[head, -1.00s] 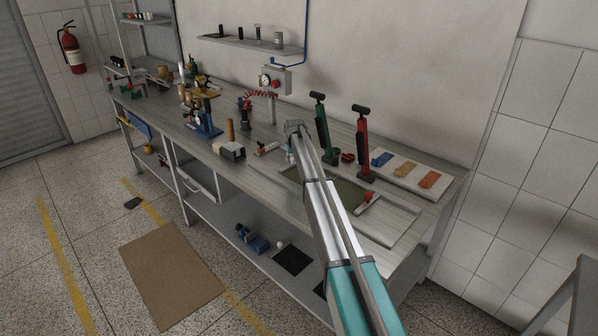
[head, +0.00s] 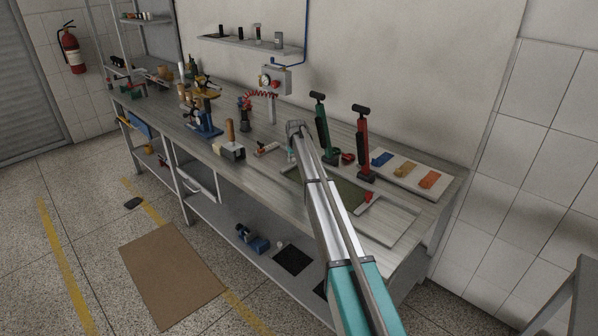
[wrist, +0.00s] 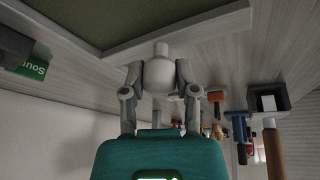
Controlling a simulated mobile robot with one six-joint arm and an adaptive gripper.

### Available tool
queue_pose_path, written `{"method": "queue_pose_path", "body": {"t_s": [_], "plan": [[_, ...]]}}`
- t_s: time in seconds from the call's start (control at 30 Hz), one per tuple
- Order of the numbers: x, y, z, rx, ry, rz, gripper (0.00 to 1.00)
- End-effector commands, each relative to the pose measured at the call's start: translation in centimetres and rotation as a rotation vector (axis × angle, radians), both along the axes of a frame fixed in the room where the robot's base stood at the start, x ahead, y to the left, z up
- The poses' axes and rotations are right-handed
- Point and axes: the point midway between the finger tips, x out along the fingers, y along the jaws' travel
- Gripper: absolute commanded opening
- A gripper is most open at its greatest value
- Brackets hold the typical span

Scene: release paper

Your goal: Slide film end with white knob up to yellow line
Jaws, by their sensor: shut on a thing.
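In the wrist view, my gripper (wrist: 158,82) has its two grey fingers on either side of a rounded white knob (wrist: 160,72), shut on it. The knob is beside the rim of a dark green panel (wrist: 70,20). In the head view, the green panel (head: 345,190) lies on the bench beneath my arm. A red knob (head: 368,197) shows at its right end. My gripper (head: 292,156) is at the panel's left end, small and mostly covered by my arm. The white knob cannot be made out there. I cannot make out the film's edges or a yellow line.
A green pump (head: 321,128) and a red pump (head: 362,145) stand behind the panel. A colour-sample board (head: 405,172) lies at the right and a pale frame (head: 385,232) at the front right. A block with a wooden handle (head: 229,140) stands at the left.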

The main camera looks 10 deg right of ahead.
Motion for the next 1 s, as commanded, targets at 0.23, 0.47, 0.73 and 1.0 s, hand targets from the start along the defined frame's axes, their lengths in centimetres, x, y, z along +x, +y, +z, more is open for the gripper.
{"method": "queue_pose_path", "body": {"t_s": [0.23, 0.47, 0.73, 1.0], "plan": [[0.0, 0.01, 0.01, 0.0, 0.0, 0.0, 0.0], [0.0, 0.0, -0.02, 0.0, 0.0, 0.0, 0.0], [0.0, 0.0, -0.02, 0.0, 0.0, 0.0, 0.41], [0.0, 0.0, -0.02, 0.0, 0.0, 0.0, 0.79]]}}
